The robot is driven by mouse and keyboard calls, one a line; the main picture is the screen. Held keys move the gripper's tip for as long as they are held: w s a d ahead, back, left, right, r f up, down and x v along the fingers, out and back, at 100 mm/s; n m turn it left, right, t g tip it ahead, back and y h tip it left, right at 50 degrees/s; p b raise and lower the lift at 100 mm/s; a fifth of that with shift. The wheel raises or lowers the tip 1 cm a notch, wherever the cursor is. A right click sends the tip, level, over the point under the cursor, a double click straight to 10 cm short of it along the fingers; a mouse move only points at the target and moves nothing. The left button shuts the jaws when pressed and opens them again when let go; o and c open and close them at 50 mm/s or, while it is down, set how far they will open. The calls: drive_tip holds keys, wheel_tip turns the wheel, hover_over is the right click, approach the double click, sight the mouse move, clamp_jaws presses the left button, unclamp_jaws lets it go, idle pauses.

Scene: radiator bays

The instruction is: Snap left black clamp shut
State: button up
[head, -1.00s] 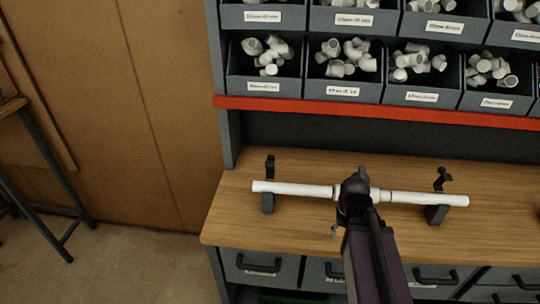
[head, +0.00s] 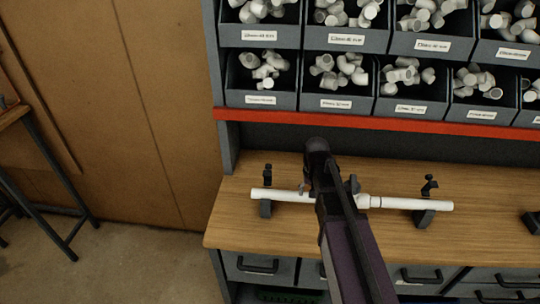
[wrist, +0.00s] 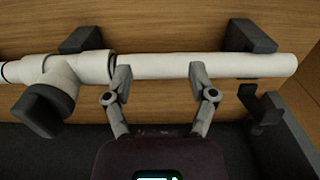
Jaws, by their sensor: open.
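The left black clamp stands on the bench at the pipe's left part, its upper arm (head: 267,174) raised and apart from the pipe. In the wrist view, which looks from the opposite side, the clamp's arm (wrist: 262,105) and base block (wrist: 250,36) show at right. The white pipe (head: 270,194) rests across both clamp bases; it also spans the wrist view (wrist: 240,66). My gripper (wrist: 160,76) is open and empty at the pipe, between the tee fitting (wrist: 72,72) and the left clamp. In the head view my gripper (head: 306,188) is partly hidden by my arm.
The right clamp (head: 428,188) also has its arm raised. A dark object (head: 531,222) lies at the bench's right. Bins of white fittings (head: 340,75) sit above a red shelf edge (head: 380,124). Drawers (head: 258,265) are below. The bench's left end (head: 232,215) is clear.

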wheel_tip(320, 180, up, 13)
drive_tip(key=p, duration=1.1)
hover_over(268, 165)
drive_tip(key=shift+w+f, duration=0.15)
drive_tip(key=shift+w, duration=0.15)
drive_tip(key=shift+f, duration=0.2)
wheel_tip(268, 165, down, 13)
drive_tip(key=b, duration=1.3)
drive_tip(key=shift+f+b, duration=0.2)
drive_tip(key=shift+b, duration=0.1)
